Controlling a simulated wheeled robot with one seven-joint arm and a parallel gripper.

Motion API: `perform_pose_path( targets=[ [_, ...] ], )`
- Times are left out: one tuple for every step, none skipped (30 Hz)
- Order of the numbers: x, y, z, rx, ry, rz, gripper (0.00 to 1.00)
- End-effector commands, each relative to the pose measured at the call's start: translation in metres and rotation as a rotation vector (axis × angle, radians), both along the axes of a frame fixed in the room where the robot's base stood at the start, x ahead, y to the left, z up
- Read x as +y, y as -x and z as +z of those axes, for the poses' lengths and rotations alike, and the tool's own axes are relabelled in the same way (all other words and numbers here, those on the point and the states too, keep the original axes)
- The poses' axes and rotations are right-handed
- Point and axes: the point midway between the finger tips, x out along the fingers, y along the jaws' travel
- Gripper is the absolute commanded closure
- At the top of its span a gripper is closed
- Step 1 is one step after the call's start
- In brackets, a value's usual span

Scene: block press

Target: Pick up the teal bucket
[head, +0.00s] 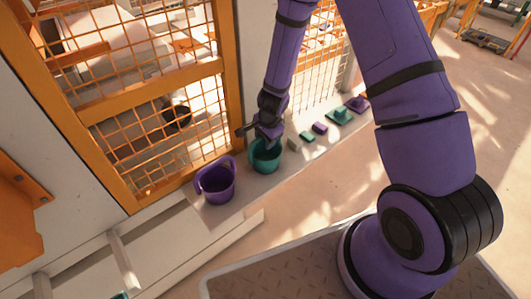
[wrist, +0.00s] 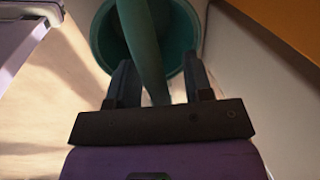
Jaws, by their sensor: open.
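The teal bucket (head: 265,158) stands upright on a pale ledge beside the fence in the head view. In the wrist view its round open mouth (wrist: 183,32) lies beyond the fingers. My gripper (head: 266,134) is right above the bucket, pointing down. In the wrist view my gripper (wrist: 158,66) is open, one dark finger on each side of the bucket's raised teal handle (wrist: 146,50). The handle runs between the fingers with room on both sides. The bucket's base is hidden in the wrist view.
A purple bucket (head: 215,182) stands to the left on the same ledge. An orange mesh fence (head: 150,95) rises close behind.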

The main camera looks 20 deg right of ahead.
Motion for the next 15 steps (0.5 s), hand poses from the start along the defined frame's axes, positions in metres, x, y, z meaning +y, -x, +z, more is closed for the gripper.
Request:
perform_pose_path(
  targets=[
    [0.0, -0.0004, -0.0013, 0.0, 0.0, 0.0, 0.53],
    [0.0001, -0.0005, -0.0015, -0.001, 0.0, 0.0, 0.53],
    [0.0002, -0.0006, -0.0016, -0.001, 0.0, 0.0, 0.53],
    [0.0003, -0.0005, -0.0016, -0.001, 0.0, 0.0, 0.53],
    [0.0003, -0.0005, -0.0015, -0.001, 0.0, 0.0, 0.53],
    [0.0003, -0.0005, -0.0015, -0.001, 0.0, 0.0, 0.53],
    [0.0003, -0.0005, -0.0015, -0.001, 0.0, 0.0, 0.53],
    [0.0003, -0.0005, -0.0014, -0.001, 0.0, 0.0, 0.53],
    [0.0003, -0.0005, -0.0014, -0.001, 0.0, 0.0, 0.63],
    [0.0003, -0.0004, -0.0014, -0.001, 0.0, 0.0, 0.7],
    [0.0003, -0.0004, -0.0014, -0.001, 0.0, 0.0, 0.77],
    [0.0003, -0.0004, -0.0014, -0.001, 0.0, 0.0, 0.86],
    [0.0004, -0.0004, -0.0014, -0.001, 0.0, 0.0, 0.93],
    [0.0003, -0.0004, -0.0014, -0.001, 0.0, 0.0, 0.99],
    [0.0003, -0.0004, -0.0013, -0.001, 0.0, 0.0, 1.0]
  ],
)
